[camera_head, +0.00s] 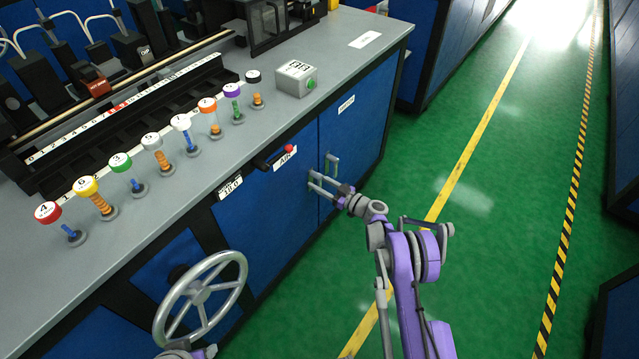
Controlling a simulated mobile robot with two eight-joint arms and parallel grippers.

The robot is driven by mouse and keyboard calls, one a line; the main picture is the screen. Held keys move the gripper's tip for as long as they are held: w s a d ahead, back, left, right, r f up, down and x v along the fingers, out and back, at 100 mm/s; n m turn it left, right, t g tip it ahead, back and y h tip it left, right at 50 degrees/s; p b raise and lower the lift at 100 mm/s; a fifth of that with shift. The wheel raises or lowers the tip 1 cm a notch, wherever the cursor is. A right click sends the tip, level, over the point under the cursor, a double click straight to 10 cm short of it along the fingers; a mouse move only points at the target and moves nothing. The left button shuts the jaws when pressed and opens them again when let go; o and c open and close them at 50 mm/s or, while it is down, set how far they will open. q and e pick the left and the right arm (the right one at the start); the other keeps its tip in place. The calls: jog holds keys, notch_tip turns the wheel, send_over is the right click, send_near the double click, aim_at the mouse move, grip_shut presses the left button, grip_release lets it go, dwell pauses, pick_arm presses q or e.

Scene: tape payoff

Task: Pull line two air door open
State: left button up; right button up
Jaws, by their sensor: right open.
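The blue door panel (362,132) on the front of the grey-topped bench looks shut, flush with the panel beside it. It has a small white label (346,104), too small to read. A grey bar handle (332,165) stands near its left edge. My right gripper (313,181) is open, its two fingers pointing left, just below and left of the handle in the picture. I see nothing between the fingers; whether they touch the panel I cannot tell.
A red-tipped lever (274,159) with an AIR label (285,158) sits left of the door. A grey handwheel (199,298) stands out from the bench front. Several coloured numbered knobs line the benchtop (226,163). The green floor (478,205) right of my arm is clear.

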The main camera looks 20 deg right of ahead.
grip_shut()
dwell(1.3)
